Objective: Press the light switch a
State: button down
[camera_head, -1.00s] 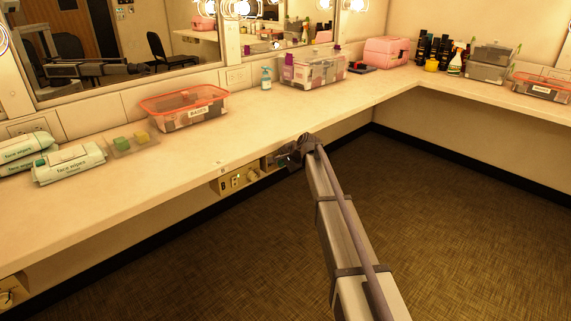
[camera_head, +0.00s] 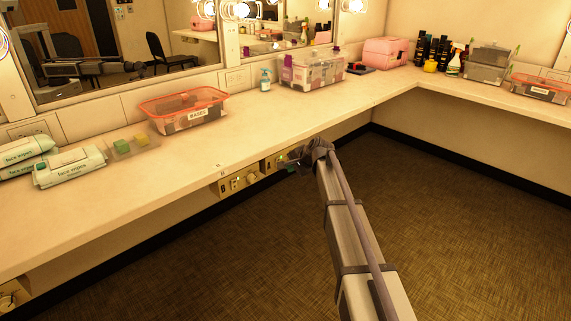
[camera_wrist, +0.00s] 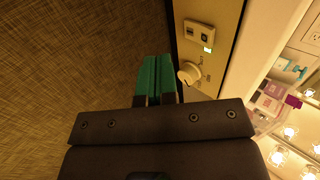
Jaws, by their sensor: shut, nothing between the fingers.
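The counter (camera_head: 200,150) runs above the panels. On it are a red-rimmed bin (camera_head: 184,110), wipes packs (camera_head: 70,167) and a clear organiser (camera_head: 312,70). The carpeted floor (camera_head: 450,220) in front is clear.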

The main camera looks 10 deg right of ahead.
jog(key=s+f+p+v, duration=0.1)
jog(key=p+v, duration=0.3)
jog(key=v, duration=0.5)
jog(key=shift+d, duration=0.3)
jog(key=s+a+f+n+g+h, duration=0.2)
jog(key=s+n, duration=0.2)
jog(key=s, duration=0.8)
jog(key=s+a+f+n+g+h, duration=0.1)
jog(key=s+a+n+g, duration=0.2)
jog(key=s, duration=0.9)
jog(key=s+a+f+n+g+h, duration=0.2)
jog(key=s+n, duration=0.2)
jog(key=s, duration=0.8)
notch_tip(320, 180, up, 22)
jog(key=w+d+p, duration=0.1)
jog(key=p, duration=2)
jog(key=shift+f+p, duration=0.2)
jog(key=shift+p, duration=0.1)
